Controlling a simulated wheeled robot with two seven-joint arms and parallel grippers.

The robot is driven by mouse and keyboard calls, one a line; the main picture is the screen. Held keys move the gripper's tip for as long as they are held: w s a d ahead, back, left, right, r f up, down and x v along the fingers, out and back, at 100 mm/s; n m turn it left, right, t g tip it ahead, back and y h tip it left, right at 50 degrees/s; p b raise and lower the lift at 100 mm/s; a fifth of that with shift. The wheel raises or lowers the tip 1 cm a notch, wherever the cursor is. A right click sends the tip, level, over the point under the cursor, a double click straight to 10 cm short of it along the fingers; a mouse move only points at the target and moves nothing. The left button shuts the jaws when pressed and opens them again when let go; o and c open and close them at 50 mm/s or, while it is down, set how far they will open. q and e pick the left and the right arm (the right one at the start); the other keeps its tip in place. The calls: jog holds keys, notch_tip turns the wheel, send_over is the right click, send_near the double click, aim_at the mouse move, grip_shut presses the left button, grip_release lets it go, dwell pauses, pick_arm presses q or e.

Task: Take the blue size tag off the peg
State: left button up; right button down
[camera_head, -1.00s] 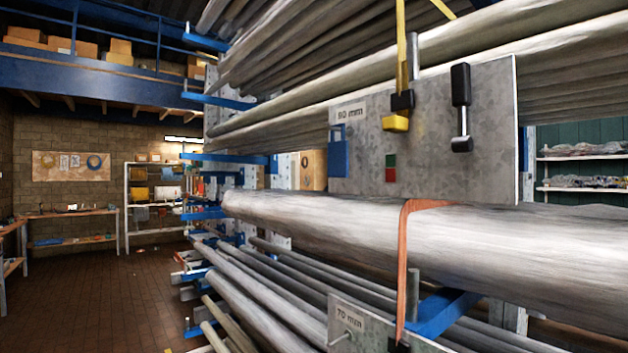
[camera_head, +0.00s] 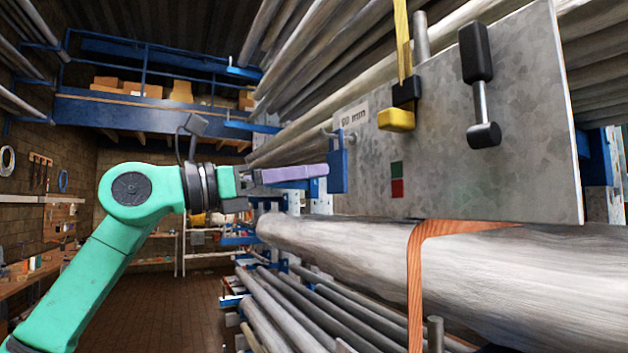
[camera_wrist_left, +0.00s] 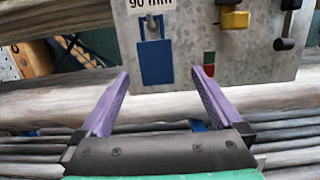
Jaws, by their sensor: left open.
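The blue size tag (camera_head: 337,163) hangs from a peg (camera_head: 333,134) on the grey metal plate (camera_head: 445,130), below the "90 mm" label. It also shows in the left wrist view (camera_wrist_left: 157,62), hanging upright under the peg. My left gripper (camera_head: 325,171) has purple fingers and stands at the tag's left side in the head view. In the left wrist view its fingers (camera_wrist_left: 162,80) are spread wide, with the tag ahead between and above the fingertips. Nothing is between the jaws. In the head view I cannot tell whether the fingers touch the tag. My right gripper is not in view.
A yellow hook block (camera_head: 397,118) on a yellow strap and a black-handled lever (camera_head: 480,85) are on the plate, right of the tag. A green-and-red marker (camera_head: 397,179) sits lower. A large pipe (camera_head: 490,270) with an orange strap (camera_head: 416,290) runs below. Open floor lies left.

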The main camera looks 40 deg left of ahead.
aim_at(334, 168)
pick_arm(q)
jog(key=w+p, duration=0.1)
jog(key=w+r+p, duration=0.1)
jog(key=shift+a+r+p, duration=0.15)
jog(key=shift+a+p, duration=0.1)
jog(key=shift+p, duration=0.15)
jog(key=p+x, duration=0.1)
jog(key=x, duration=0.1)
jog(key=p+x, duration=0.2)
jog(key=x, duration=0.1)
jog(key=shift+w+d, duration=0.1)
jog(key=shift+d, duration=0.2)
jog(key=shift+w+f+p, duration=0.25)
jog(key=shift+w+p, duration=0.05)
jog(key=shift+p, duration=0.15)
jog(key=shift+a, duration=0.1)
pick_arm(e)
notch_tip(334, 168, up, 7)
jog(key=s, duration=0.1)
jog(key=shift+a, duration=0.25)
pick_arm(q)
jog(key=shift+f, duration=0.1)
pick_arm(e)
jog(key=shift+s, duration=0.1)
